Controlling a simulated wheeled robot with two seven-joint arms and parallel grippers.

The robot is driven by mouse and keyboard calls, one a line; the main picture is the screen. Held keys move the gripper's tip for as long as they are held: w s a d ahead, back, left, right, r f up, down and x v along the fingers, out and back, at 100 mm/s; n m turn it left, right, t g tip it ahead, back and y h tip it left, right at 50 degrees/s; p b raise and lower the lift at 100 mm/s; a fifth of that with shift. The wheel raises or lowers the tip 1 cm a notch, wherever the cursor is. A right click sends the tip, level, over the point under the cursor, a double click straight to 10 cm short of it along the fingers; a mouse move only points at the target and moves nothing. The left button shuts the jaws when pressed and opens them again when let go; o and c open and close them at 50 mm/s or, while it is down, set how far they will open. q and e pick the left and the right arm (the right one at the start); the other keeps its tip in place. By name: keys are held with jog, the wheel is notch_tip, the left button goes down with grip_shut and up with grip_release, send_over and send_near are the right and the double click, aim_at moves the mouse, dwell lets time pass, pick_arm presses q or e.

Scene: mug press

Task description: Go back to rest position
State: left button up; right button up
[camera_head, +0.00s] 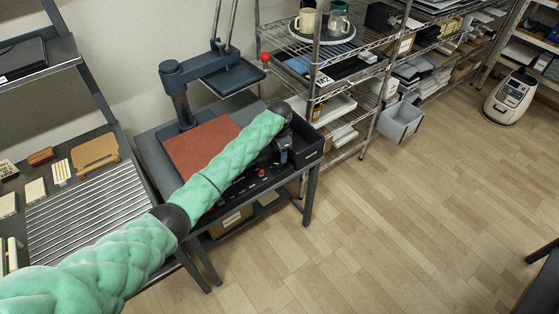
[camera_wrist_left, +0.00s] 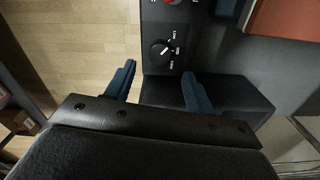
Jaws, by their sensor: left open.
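My left arm, in a green quilted sleeve, reaches from the lower left across the press in the head view. My left gripper (camera_head: 284,156) is at the front right of the press, by its black control panel (camera_head: 262,180). In the left wrist view the gripper (camera_wrist_left: 158,76) has its two blue fingers apart with nothing between them. A dial knob (camera_wrist_left: 161,48) on the panel shows just beyond the fingertips; I cannot tell how far off it is. My right gripper is not in view.
The press has a reddish pad (camera_head: 200,148) and a raised upper plate (camera_head: 234,78). A wire shelf (camera_head: 318,62) with mugs on a round tray (camera_head: 322,33) stands behind right. A left rack (camera_head: 88,205) holds small boards. The wooden floor (camera_head: 400,220) at right is largely clear.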

pick_arm(q)
jog(key=shift+r, duration=0.8)
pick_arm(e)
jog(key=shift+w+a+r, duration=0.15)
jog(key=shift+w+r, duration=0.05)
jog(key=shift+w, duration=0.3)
